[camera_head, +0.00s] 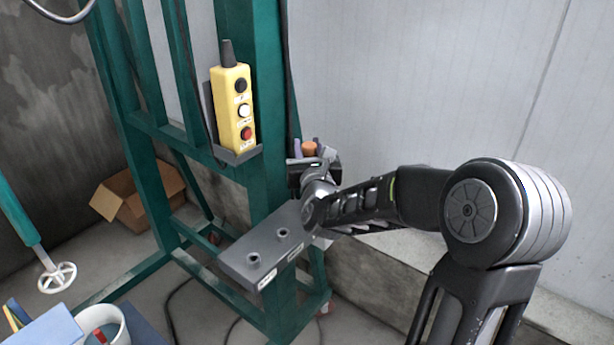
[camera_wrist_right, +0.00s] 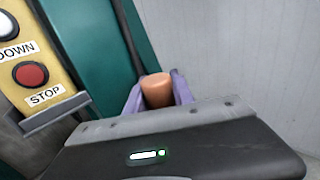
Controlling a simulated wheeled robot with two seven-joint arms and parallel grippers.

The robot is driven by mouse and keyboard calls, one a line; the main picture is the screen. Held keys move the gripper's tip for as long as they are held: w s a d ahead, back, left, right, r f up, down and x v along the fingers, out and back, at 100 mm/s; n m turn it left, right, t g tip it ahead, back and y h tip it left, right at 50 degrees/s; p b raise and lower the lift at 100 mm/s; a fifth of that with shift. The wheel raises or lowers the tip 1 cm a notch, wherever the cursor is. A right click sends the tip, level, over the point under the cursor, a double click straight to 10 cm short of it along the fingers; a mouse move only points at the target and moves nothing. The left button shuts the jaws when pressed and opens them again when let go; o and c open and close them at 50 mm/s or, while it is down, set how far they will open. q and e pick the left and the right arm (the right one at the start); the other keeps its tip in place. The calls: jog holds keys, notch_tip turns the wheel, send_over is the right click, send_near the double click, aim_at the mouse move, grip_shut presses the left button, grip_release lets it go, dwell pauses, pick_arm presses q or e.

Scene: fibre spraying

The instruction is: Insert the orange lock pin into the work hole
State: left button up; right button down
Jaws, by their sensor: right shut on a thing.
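The orange lock pin (camera_head: 309,148) is held upright between the fingers of my right gripper (camera_head: 308,152), beside the green post. It also shows in the right wrist view (camera_wrist_right: 157,90), between the two purple-grey fingertips (camera_wrist_right: 157,92). Only its orange top shows; its lower part is hidden by my gripper. Which one is the work hole I cannot tell. My left gripper is not in view.
A yellow control box (camera_head: 233,105) with buttons hangs on the green frame (camera_head: 267,100), close to my right gripper. A cardboard box (camera_head: 130,208) lies behind the frame. A white bucket (camera_head: 112,325) stands at the lower left. A pale wall (camera_head: 430,80) is behind my right arm.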

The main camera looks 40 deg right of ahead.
notch_tip(320, 180, down, 6)
jog(key=b, duration=0.4)
jog(key=shift+w+d+f+b, duration=0.15)
jog(key=shift+w+b, duration=0.1)
jog(key=shift+b, duration=0.1)
notch_tip(320, 180, down, 6)
jog(key=b, duration=0.9)
dwell(0.5)
